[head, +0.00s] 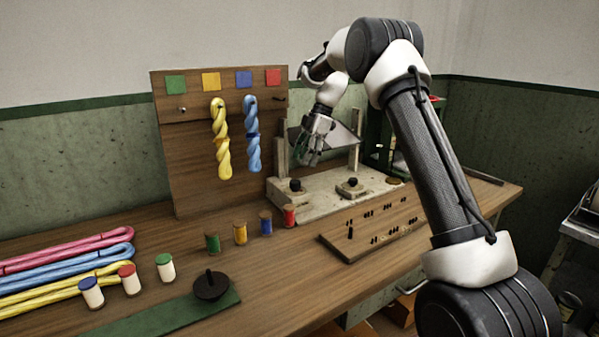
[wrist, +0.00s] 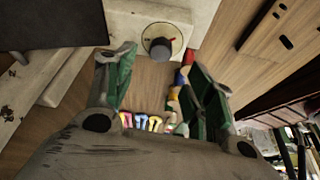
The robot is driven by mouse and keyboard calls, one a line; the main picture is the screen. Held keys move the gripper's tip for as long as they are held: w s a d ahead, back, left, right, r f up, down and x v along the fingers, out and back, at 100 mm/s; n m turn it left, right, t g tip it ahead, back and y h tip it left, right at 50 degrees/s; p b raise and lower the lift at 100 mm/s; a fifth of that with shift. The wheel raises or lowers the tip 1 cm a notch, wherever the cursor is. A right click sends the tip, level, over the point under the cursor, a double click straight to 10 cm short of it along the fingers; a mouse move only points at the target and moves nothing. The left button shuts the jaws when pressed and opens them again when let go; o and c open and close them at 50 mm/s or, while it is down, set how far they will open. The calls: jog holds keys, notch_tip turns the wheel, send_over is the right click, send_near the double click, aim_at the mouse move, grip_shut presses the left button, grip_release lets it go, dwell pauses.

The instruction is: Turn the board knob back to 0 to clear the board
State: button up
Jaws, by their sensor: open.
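A dark round knob (wrist: 160,48) sits on a pale round dial at the end of a pale block (wrist: 126,24) in the wrist view. A small red mark shows at the dial's right side; its figures are too small to read. In the head view, the block (head: 322,204) carries a left dark knob (head: 295,185), which appears to be the same one, and a right knob (head: 352,183). My gripper (head: 306,158) hangs above the block, apart from the knobs. Its green-padded fingers (wrist: 164,72) are spread, with nothing between them.
An upright wooden board (head: 190,150) with yellow (head: 221,140) and blue (head: 252,135) twisted skeins stands behind left. A slotted wooden board (head: 350,252) lies in front of the block. Several coloured spools (head: 240,233) stand to the left. Posts and a tilted dark plate (head: 342,137) rise by my gripper.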

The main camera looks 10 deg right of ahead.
jog(key=shift+v, duration=1.8)
jog(key=s+a+r+h, duration=0.1)
jog(key=s+a+r, duration=0.1)
jog(key=s+a, duration=0.4)
jog(key=m+t+h, duration=0.3)
jog(key=m+t, duration=0.2)
jog(key=m, duration=1.3)
send_near(295, 181)
jog(key=f, duration=0.2)
jog(key=x, duration=0.7)
jog(key=shift+w, duration=0.2)
